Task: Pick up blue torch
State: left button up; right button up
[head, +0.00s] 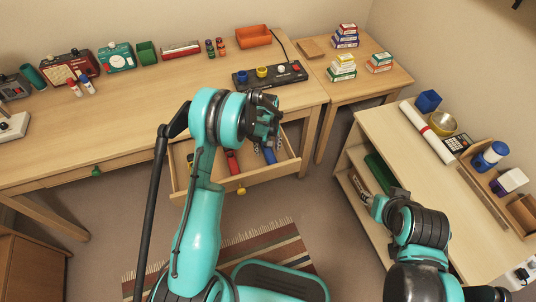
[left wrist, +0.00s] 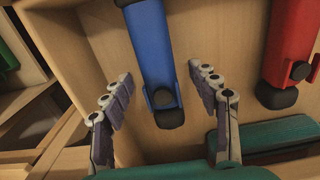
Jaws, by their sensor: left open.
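The blue torch (left wrist: 147,45) lies in the open desk drawer, with its dark end towards me in the left wrist view. In the head view the torch (head: 269,155) shows just below my left gripper (head: 272,142). In the left wrist view the left gripper (left wrist: 159,73) is open and empty, with one finger on each side of the torch's dark end. I see no contact between fingers and torch. My right gripper (head: 374,203) is beside the shelf unit at the right; its jaws are too unclear to tell.
A red torch (left wrist: 293,40) lies right of the blue one in the wrist view. The drawer (head: 285,163) has raised walls around them. The desk (head: 130,110) above holds boxes and a black control panel (head: 270,75). A shelf unit (head: 400,150) stands at the right.

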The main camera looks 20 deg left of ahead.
pick_arm(q)
jog(key=shift+r, duration=0.1)
grip_shut()
